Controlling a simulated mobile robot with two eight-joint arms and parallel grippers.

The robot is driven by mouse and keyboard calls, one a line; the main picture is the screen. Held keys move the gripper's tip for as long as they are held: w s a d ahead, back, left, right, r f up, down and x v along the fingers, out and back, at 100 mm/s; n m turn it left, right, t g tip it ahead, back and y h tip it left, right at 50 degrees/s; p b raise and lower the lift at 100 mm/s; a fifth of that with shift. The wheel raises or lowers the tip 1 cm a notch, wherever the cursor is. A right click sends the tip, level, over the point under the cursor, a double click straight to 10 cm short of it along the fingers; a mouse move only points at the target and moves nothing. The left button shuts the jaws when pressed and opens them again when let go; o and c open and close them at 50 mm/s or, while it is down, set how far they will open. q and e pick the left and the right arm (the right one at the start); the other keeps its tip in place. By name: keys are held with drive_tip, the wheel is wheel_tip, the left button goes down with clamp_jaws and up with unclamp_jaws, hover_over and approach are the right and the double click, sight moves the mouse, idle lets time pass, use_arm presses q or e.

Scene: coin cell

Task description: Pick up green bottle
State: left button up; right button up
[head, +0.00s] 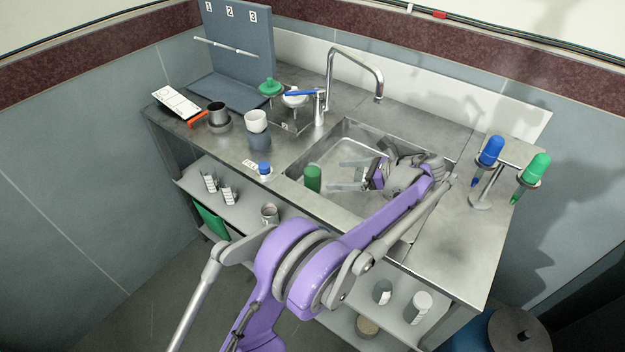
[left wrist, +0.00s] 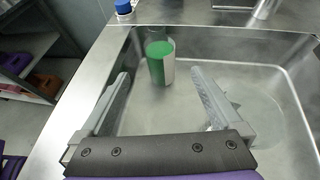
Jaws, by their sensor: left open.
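The green bottle (head: 313,178) stands upright in the sink, near its left front corner. In the left wrist view the green bottle (left wrist: 160,62) has a green and white body and is ahead of the fingers, between their lines. My left gripper (head: 345,174) is low in the sink to the right of the bottle, with its fingers pointing left at it. In the left wrist view the left gripper (left wrist: 160,82) is open with nothing between its fingers. It looks apart from the bottle. My right gripper is not seen.
The sink rim (head: 300,167) runs close by the bottle. A small blue-capped bottle (head: 264,169) stands on the counter left of the sink. The faucet (head: 352,62) rises behind. A stand with blue and green bottles (head: 489,180) is at the right.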

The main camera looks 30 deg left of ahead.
sight(319, 192)
use_arm(q)
drive_tip(key=shift+s+a+f, duration=0.1)
drive_tip(key=shift+a+f, duration=0.6)
drive_tip(key=shift+f, duration=0.35)
drive_tip(key=shift+x, duration=3.05)
clamp_jaws()
drive_tip(key=shift+r, duration=0.1)
